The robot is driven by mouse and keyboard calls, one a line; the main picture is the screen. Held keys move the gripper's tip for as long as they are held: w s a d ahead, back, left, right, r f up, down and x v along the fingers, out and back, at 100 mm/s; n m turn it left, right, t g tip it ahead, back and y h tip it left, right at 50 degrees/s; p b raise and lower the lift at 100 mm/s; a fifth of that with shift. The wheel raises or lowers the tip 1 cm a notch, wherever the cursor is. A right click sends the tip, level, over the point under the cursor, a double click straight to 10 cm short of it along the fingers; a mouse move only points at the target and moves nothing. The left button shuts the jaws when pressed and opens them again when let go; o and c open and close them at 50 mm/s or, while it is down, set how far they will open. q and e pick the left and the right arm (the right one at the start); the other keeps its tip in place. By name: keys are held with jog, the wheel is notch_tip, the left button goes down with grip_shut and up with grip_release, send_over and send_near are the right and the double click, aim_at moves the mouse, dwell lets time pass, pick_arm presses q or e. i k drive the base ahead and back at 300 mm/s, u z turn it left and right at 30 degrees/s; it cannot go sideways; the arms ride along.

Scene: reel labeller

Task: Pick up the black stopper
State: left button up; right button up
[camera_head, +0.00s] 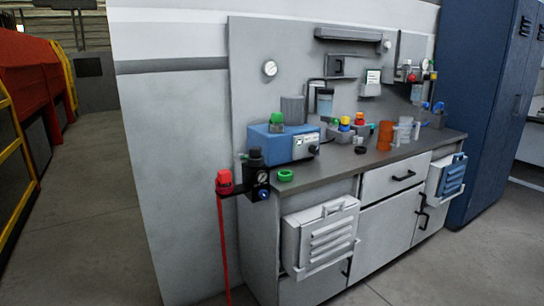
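A small, low black piece (361,150) lies on the grey counter top near its front edge, left of an orange cup (385,135). It looks like the black stopper, but it is too small to make out in detail. Nothing touches it that I can see. Neither of my grippers is in view.
The workbench (330,176) carries a blue box (285,143), a green ring (285,175) and several colour-capped bottles behind the black piece. A blue locker (490,110) stands at right. Open floor (85,220) lies at left.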

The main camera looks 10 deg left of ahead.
aim_at(255, 152)
jog(key=z, duration=0.5)
jog(key=i, duration=0.85)
jog(key=z, duration=0.2)
